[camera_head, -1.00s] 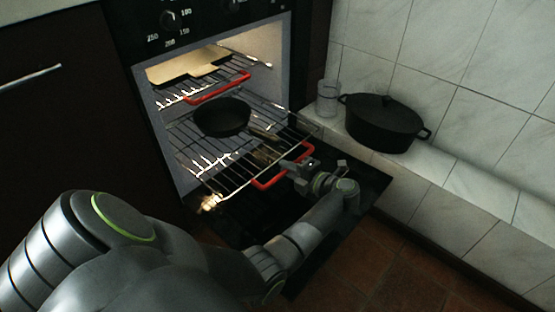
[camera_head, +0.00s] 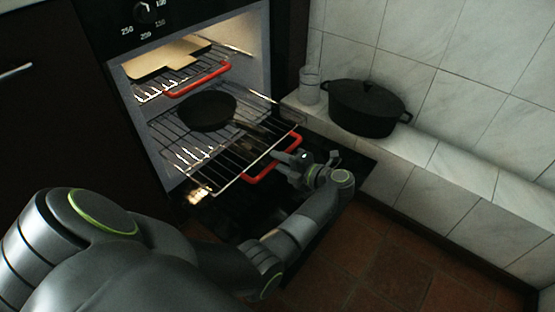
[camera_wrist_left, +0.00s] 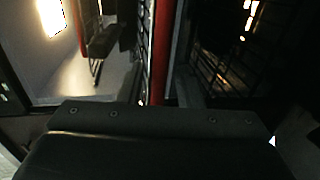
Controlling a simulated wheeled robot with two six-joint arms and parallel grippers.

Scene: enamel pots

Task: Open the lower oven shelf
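The lower oven shelf (camera_head: 184,160) is a wire rack that sticks out of the oven, with a red handle (camera_head: 262,172) along its front edge. My left gripper (camera_head: 281,157) is at this handle, its fingertips overlapping or touching it. In the left wrist view the red handle (camera_wrist_left: 161,45) runs up from the middle of the dark gripper body. The fingers are too dark and hidden there to tell whether they grip it. My right gripper is not in view.
A black pan (camera_head: 207,110) sits on the lower shelf. The upper shelf has its own red handle (camera_head: 198,79) and holds a light board (camera_head: 165,60). A black lidded pot (camera_head: 367,108) and a glass (camera_head: 309,86) stand on the tiled ledge at right.

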